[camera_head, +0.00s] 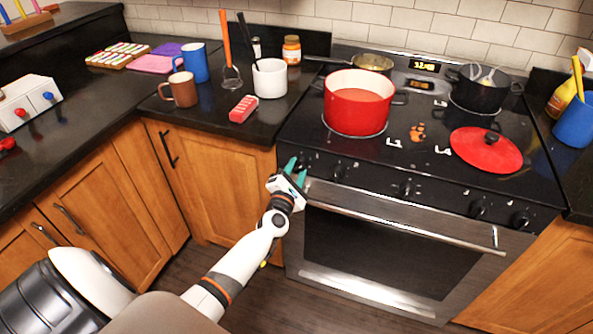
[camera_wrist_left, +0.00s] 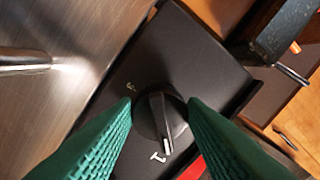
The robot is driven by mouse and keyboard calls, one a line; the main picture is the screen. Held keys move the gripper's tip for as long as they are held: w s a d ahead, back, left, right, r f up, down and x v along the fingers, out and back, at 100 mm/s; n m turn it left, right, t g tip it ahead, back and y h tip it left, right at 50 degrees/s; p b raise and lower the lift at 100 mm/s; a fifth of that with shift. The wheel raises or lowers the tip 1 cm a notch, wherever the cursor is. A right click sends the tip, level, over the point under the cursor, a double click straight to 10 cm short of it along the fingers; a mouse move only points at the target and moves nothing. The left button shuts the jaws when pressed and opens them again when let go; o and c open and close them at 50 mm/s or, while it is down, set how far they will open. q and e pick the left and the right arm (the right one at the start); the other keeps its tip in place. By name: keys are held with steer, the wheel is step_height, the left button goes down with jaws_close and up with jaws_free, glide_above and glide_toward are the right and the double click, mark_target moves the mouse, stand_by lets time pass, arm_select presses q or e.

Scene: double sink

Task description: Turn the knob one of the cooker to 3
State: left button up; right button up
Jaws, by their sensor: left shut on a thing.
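The cooker (camera_head: 375,200) has a black front panel with a row of black knobs. Knob one (camera_head: 301,165) is at the panel's left end, partly hidden by my gripper. In the left wrist view the round dark knob (camera_wrist_left: 158,118) has a raised ridge whose end points down toward a white 1. A second small white mark lies to its upper left. My left gripper (camera_head: 296,169) has its green fingers on either side of the knob, shut on it. My right gripper is not in view.
A red pot (camera_head: 357,102) stands on the hob, with a red lid (camera_head: 486,150) to its right. The oven handle (camera_head: 400,218) runs just below the knobs. A brown mug (camera_head: 180,89) and a white utensil holder (camera_head: 269,78) stand on the left counter.

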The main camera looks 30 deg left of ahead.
arm_select(q)
steer(key=m, duration=0.4)
steer(key=m+p, duration=0.1)
steer(key=m, duration=0.2)
steer(key=shift+r+m+h, duration=0.1)
steer(key=shift+m+h, duration=0.2)
steer(key=shift+m, duration=0.1)
steer(key=m, duration=0.4)
steer(key=shift+a+t+p, duration=0.1)
steer(key=shift+t+p, duration=0.2)
steer(key=shift+p, duration=0.05)
steer(key=m+p, duration=0.1)
steer(key=m, duration=0.2)
steer(key=shift+r+m+h, duration=0.1)
steer(key=shift+m+h, duration=0.3)
steer(key=m+p, duration=0.1)
steer(key=m, duration=0.2)
steer(key=shift+r+m, duration=0.1)
steer(key=shift+m, duration=0.3)
steer(key=m+p, duration=0.1)
steer(key=m, duration=0.2)
steer(key=shift+m+h, duration=0.3)
steer(key=shift+m, duration=0.1)
steer(key=m+p, duration=0.1)
steer(key=m, duration=0.4)
steer(key=shift+m, duration=0.4)
steer(key=o, duration=1)
